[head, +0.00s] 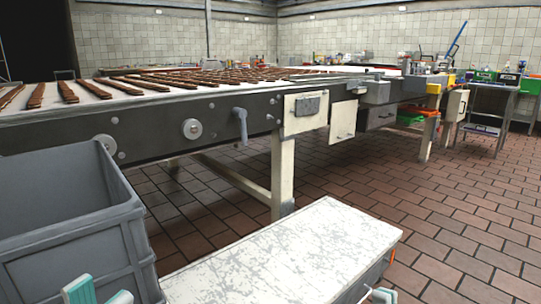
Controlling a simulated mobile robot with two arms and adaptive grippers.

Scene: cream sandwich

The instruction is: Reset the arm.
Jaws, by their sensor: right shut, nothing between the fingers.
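My left gripper (98,293) shows at the bottom left edge, in front of the grey crate. Its two teal and white fingertips stand apart with a gap between them, and I see nothing held there. Most of both grippers and both arms lie below the picture.
A grey crate (62,215) stands at the left. A worn white-topped bench (285,258) is in front. Behind runs a long conveyor (150,135) carrying rows of brown sandwich biscuits (68,92). Tiled floor (455,215) is open at the right, before a cluttered side table (492,88).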

